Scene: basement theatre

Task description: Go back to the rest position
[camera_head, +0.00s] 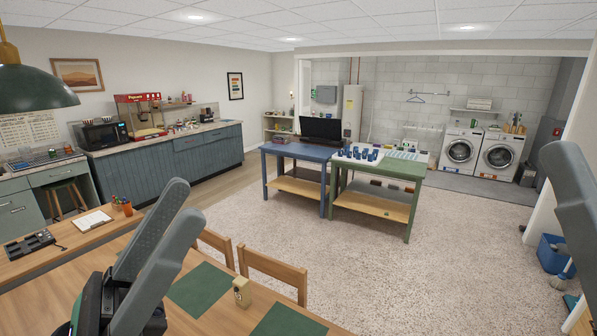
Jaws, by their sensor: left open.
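My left gripper (187,199) is at the lower left, raised over the wooden table (95,305) in front. Its two grey fingers stand apart with nothing between them. They point up and to the right. Part of my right gripper (566,160) shows at the right edge as a grey finger shape. The rest of it is out of the picture, so I cannot tell how its jaws stand or whether it holds anything.
A blue workbench (293,150) and a green one (414,172) stand beyond. Open carpet (470,260) lies right. A green lamp (35,87) hangs upper left.

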